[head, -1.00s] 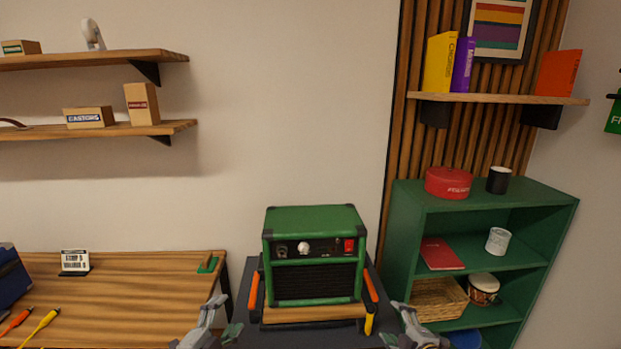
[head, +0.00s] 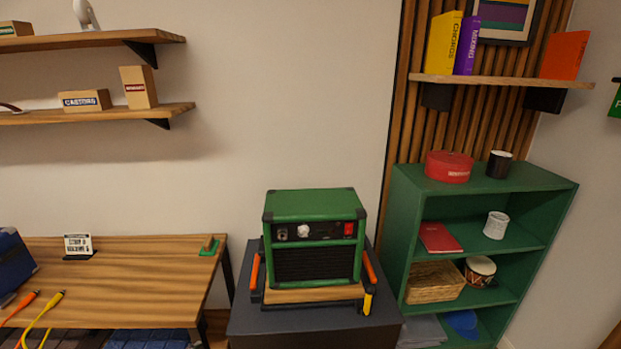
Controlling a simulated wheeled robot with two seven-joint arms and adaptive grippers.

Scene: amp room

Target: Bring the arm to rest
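Neither of my grippers nor my arms show in the head view now. A green amplifier (head: 315,236) with a black grille, a white knob and a red switch sits upright on a wooden board (head: 313,293). The board rests on a dark stand (head: 300,322), with orange-ended handles at its left and right sides.
A wooden workbench (head: 140,275) stands at the left with yellow and orange cables (head: 42,318). A green shelf unit (head: 400,240) stands at the right. Wall shelves hang at upper left (head: 90,112) and upper right (head: 500,80). The stand's front is clear.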

